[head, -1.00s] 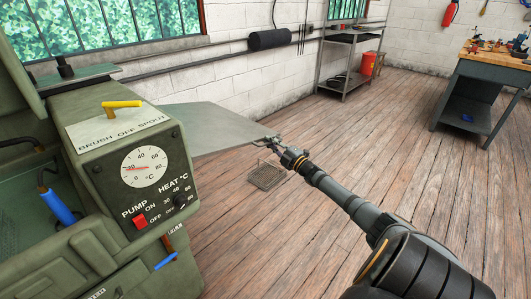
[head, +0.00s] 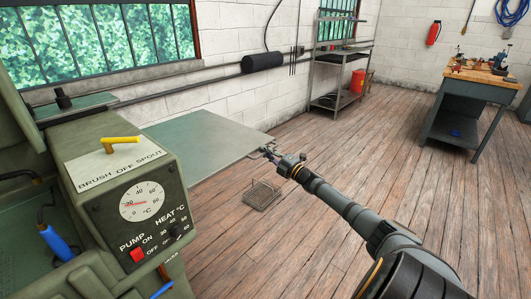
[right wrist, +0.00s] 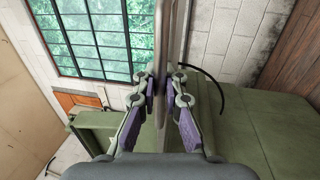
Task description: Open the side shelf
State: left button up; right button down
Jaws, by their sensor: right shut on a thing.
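The side shelf (head: 205,143) is a flat grey-green plate standing out from the right side of the green machine (head: 125,215). It looks roughly level in the head view. My right gripper (head: 268,152) is shut on its outer edge near the far right corner. In the right wrist view, the shelf (right wrist: 164,60) shows edge-on as a thin plate between the two fingers of my right gripper (right wrist: 160,88). My left gripper is in neither view.
A metal rack (head: 340,75) stands by the back wall, and a workbench (head: 470,100) is at the right. The wooden floor between is clear.

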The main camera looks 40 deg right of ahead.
jog(key=c, duration=1.4)
grip_release()
jog(key=shift+s+r, duration=0.15)
jog(key=shift+s, duration=0.1)
jog(key=shift+c, duration=0.2)
jog(key=shift+w, duration=0.1)
jog(key=s+f, duration=0.1)
jog(key=s, duration=0.6)
jog(key=shift+s+d+f, duration=0.2)
jog(key=shift+d+f, duration=0.1)
